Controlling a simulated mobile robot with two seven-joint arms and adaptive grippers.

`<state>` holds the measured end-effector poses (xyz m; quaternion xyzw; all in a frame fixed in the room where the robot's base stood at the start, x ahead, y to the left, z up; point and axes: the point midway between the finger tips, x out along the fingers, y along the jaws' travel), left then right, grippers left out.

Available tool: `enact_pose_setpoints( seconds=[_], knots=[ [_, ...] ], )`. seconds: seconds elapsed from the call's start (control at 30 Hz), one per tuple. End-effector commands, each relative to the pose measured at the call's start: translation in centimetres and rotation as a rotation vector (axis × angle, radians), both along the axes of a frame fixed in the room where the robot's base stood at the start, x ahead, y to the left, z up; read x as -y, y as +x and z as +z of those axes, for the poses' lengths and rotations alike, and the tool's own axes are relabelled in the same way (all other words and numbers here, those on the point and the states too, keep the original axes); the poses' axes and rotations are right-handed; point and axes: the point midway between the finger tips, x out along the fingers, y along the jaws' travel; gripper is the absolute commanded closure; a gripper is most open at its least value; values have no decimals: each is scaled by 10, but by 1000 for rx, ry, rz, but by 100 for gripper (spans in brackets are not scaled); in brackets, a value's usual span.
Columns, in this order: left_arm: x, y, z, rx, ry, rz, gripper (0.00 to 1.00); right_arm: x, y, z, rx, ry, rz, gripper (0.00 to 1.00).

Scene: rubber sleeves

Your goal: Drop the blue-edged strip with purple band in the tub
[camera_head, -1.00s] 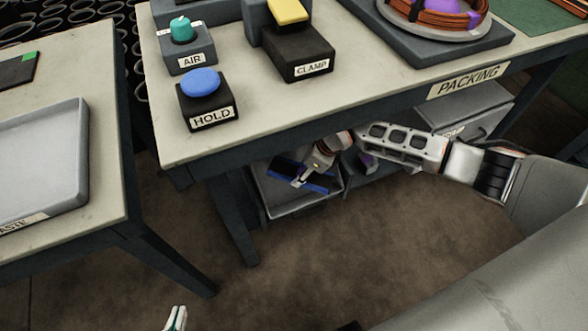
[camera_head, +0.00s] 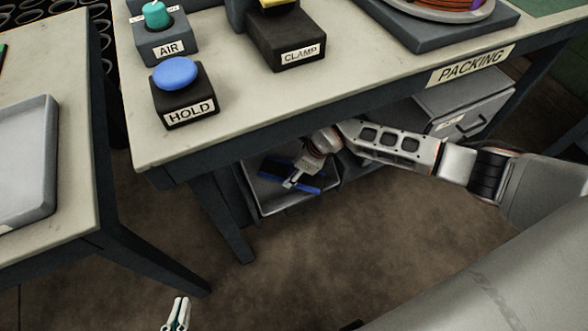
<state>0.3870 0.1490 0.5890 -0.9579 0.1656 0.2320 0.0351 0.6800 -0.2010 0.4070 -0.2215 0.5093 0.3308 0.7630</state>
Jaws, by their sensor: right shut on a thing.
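A grey open tub (camera_head: 283,207) stands low under the packing table. My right gripper (camera_head: 290,183) reaches under the table edge and is over the tub's opening. It is shut on a dark strip with blue edges (camera_head: 310,188), which lies across its fingertips. I cannot make out a purple band on it. Another dark blue piece (camera_head: 277,164) shows behind the gripper. I cannot tell whether the strip touches the tub's floor. My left gripper (camera_head: 178,313) is at the bottom edge, empty and far from the tub; its finger opening is unclear.
The packing table (camera_head: 330,112) holds a HOLD button (camera_head: 176,75), an AIR button (camera_head: 155,15) and a CLAMP block (camera_head: 287,40). A grey drawer unit (camera_head: 470,110) stands under it at right. A pale tray (camera_head: 25,165) lies on the left table. The floor in front is clear.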

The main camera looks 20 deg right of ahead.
Motion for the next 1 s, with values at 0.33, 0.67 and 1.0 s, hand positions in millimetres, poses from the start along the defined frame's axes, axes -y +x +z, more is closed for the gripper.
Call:
enact_pose_setpoints(
  seconds=[0.33,0.67,1.0],
  knots=[
    [0,-2,-2,-6,-2,0,100,0,0,-7,0,0,0,78],
    [1,-2,-1,-4,-3,0,100,0,0,-7,0,0,0,35],
    [-2,6,17,30,16,-4,100,6,1,32,15,-3,-1,35]
  ],
)
